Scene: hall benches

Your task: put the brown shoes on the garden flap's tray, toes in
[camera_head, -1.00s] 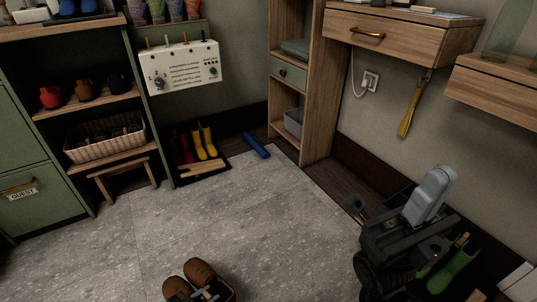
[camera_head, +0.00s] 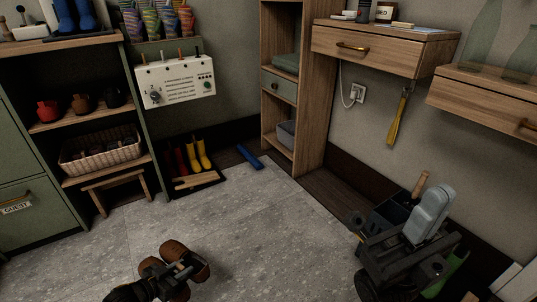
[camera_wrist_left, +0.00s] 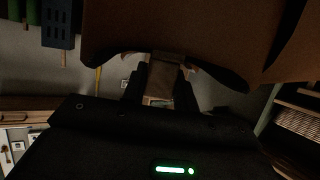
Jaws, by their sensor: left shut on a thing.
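The brown shoes (camera_head: 172,249) are a pair side by side at the bottom of the head view, above the grey floor. My left gripper (camera_head: 178,272) is shut on them, and its dark body covers part of them. In the left wrist view the brown shoes (camera_wrist_left: 190,30) fill the top, very close to the camera, with the gripper's fingers (camera_wrist_left: 160,85) below.
A green cabinet flap labelled GUEST (camera_head: 16,208) is shut at the left. A small stool (camera_head: 118,183) stands beneath a basket (camera_head: 100,156). Red and yellow boots (camera_head: 203,154) stand on a dark floor tray. Green footwear (camera_head: 452,268) lies near my right arm. The middle floor is clear.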

